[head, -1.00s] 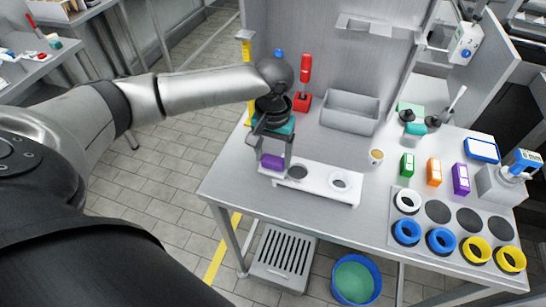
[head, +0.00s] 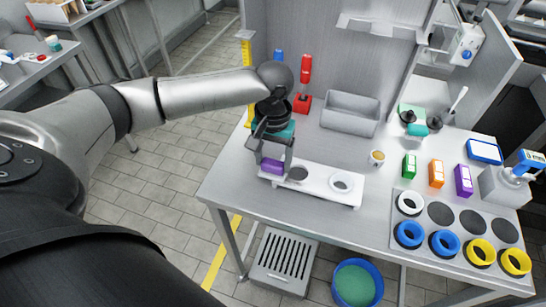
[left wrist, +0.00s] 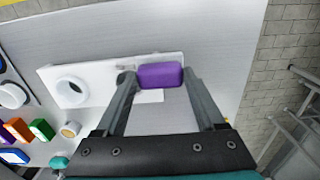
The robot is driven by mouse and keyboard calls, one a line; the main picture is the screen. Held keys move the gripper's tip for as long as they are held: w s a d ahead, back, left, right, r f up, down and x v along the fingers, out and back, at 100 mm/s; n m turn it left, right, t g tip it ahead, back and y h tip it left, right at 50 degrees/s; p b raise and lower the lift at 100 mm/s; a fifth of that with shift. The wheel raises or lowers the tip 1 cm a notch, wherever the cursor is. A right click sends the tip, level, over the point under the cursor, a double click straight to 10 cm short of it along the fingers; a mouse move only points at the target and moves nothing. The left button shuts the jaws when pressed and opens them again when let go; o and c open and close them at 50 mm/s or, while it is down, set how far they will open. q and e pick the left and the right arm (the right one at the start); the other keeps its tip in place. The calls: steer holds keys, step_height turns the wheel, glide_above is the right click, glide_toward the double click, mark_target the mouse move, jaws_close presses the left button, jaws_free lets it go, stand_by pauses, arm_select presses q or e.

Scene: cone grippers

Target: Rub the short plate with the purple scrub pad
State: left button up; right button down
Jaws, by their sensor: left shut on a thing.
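My left gripper (head: 272,158) points down at the left end of a long white plate (head: 318,187) near the table's front edge. It is shut on the purple scrub pad (head: 271,167). In the left wrist view the pad (left wrist: 160,75) sits between the two fingers, over the plate's end. I cannot tell whether the pad touches the plate. The plate (left wrist: 104,72) carries a dark disc (head: 298,174), partly beside the gripper, and a white ring (head: 341,183). My right gripper is not in view.
A small cup (head: 377,158) and green, orange and purple boxes (head: 463,181) stand right of the plate. A panel with coloured rings (head: 444,243) lies at front right. A grey bin (head: 350,114) and red tool (head: 304,84) stand behind. A blue bucket (head: 357,284) is on the floor.

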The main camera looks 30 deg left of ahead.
arm_select(q)
steer(key=shift+f, duration=0.85)
